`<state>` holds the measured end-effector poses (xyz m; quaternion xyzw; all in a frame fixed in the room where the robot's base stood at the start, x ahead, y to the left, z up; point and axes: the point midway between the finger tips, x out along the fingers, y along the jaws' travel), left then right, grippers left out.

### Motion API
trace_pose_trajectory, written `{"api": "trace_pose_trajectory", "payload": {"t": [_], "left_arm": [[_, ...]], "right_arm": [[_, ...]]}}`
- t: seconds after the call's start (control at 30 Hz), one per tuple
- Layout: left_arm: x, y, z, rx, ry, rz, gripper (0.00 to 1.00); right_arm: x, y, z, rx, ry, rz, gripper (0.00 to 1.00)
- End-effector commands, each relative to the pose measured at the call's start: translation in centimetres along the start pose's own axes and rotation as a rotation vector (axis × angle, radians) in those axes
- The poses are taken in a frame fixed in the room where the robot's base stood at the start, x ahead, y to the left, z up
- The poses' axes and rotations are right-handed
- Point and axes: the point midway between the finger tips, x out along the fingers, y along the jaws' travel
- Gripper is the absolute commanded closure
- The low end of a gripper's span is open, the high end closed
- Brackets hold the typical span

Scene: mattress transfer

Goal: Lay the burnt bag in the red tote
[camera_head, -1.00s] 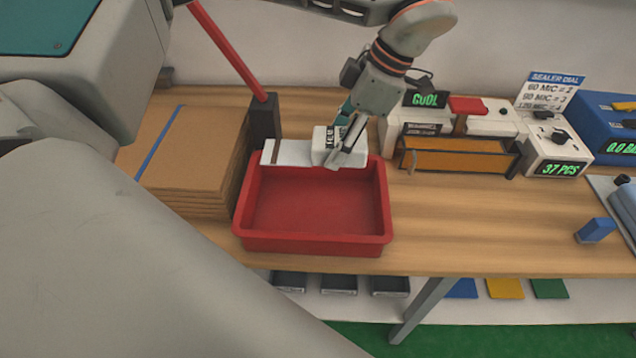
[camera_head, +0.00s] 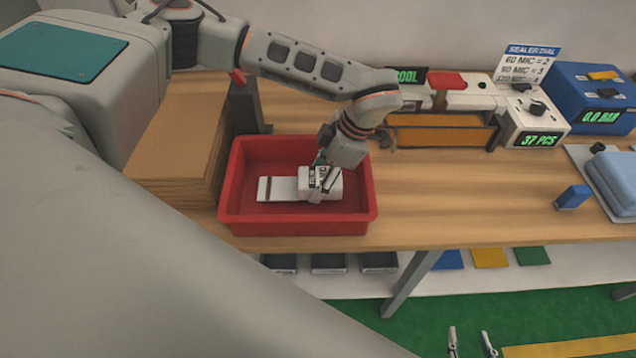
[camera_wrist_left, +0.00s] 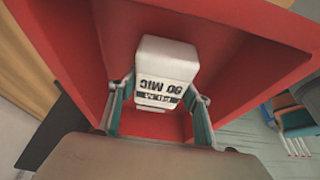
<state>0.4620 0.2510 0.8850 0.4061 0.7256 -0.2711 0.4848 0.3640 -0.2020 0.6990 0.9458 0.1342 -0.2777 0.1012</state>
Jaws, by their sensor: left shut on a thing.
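The burnt bag (camera_head: 284,189) is white, with a flat part crossed by a brown stripe and a thick block end labelled 90 MIC. The block end also shows in the left wrist view (camera_wrist_left: 166,62). My left gripper (camera_head: 321,190) is shut on the block end, with a finger on each side. The bag is level inside the walls of the red tote (camera_head: 297,224); I cannot tell if it touches the floor. The tote also shows in the left wrist view (camera_wrist_left: 235,45). My right gripper (camera_head: 470,342) shows only its fingertips, apart and empty, at the bottom edge.
A stack of brown cardboard (camera_head: 175,140) stands left of the tote, with a dark post (camera_head: 246,105) behind. A sealer (camera_head: 440,135) and a counter reading 37 PCS (camera_head: 535,130) stand at the back right.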

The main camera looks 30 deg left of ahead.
Motion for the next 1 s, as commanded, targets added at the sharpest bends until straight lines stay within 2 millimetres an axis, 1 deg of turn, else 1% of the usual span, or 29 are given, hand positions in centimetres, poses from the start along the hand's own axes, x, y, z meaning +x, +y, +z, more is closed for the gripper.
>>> {"api": "trace_pose_trajectory", "payload": {"t": [0.03,0.13,0.5,0.53,0.6,0.9,1.0], "left_arm": [[0.8,-0.1,0.3,0.000,0.001,-0.002,0.76],[1.7,-0.1,0.7,0.000,0.001,-0.001,0.76],[2.1,0.0,0.9,0.000,0.000,0.001,0.76],[2.2,0.0,0.9,0.000,0.000,0.000,0.49],[2.1,0.0,0.9,0.000,0.000,0.001,0.35],[2.1,0.0,0.9,0.000,0.000,0.001,0.35],[1.7,0.0,0.7,0.000,0.000,0.001,0.35]], "right_arm": [[0.0,0.0,-0.1,0.000,0.000,0.000,0.60],[-0.1,0.0,-0.1,0.000,0.000,0.000,0.60],[0.1,0.0,0.1,0.000,0.000,0.000,0.60],[0.1,0.0,0.1,0.000,0.000,0.000,0.60],[0.0,0.0,0.1,0.000,-0.001,-0.001,0.60],[0.0,-0.1,0.1,0.000,-0.001,-0.001,0.60],[-0.1,0.0,-0.1,0.000,-0.002,-0.001,0.60]]}}
